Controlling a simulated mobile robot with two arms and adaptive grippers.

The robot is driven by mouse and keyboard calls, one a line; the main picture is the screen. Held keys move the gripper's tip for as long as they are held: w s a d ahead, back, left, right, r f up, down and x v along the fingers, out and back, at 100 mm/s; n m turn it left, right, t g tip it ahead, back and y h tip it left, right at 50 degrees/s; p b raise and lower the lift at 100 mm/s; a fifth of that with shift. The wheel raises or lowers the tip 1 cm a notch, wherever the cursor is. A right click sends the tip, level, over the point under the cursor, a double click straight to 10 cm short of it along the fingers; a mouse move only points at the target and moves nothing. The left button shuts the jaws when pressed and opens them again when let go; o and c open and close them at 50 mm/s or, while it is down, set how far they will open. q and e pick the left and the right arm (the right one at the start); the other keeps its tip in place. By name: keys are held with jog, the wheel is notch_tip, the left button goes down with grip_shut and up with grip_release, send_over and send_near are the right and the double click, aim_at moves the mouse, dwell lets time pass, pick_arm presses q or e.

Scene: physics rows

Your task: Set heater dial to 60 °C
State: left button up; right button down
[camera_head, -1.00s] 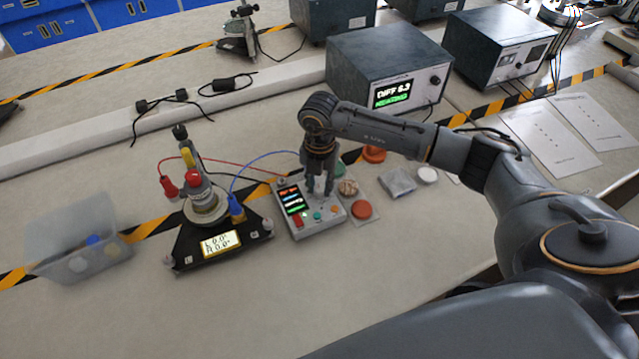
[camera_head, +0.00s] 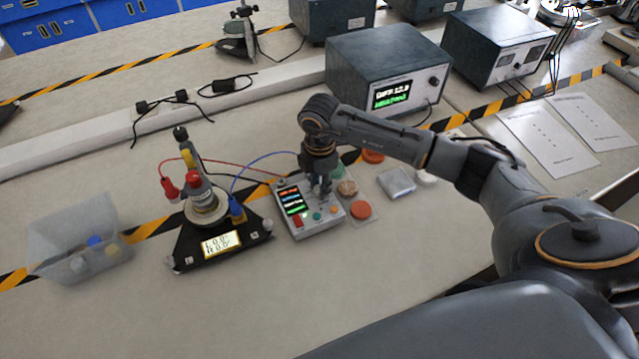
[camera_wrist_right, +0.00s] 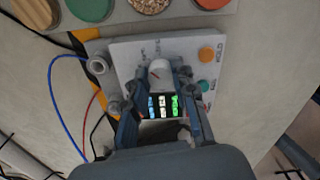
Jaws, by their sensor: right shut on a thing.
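The grey control box (camera_head: 329,224) stands on the bench in the head view, with a lit screen (camera_head: 293,200), a red button, a teal button and an orange button. My right gripper (camera_head: 321,188) points down over the box's upper right part. In the right wrist view the box (camera_wrist_right: 126,58) shows a pale round dial (camera_wrist_right: 160,72) with a small red mark. My right gripper (camera_wrist_right: 158,80) is shut on this dial, one finger on each side. The screen digits are too small to read. My left gripper is not in view.
A black triangular stand (camera_head: 190,250) with a display and cables is left of the box. A clear bin (camera_head: 75,270) lies farther left. Coloured discs (camera_head: 361,210) lie right of the box. A large instrument (camera_head: 385,60) with a green-lit display stands behind.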

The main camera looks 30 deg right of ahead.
dwell(0.4)
jog(key=c, duration=1.1)
grip_release()
notch_tip(320, 180, up, 12)
jog(key=shift+r, duration=0.1)
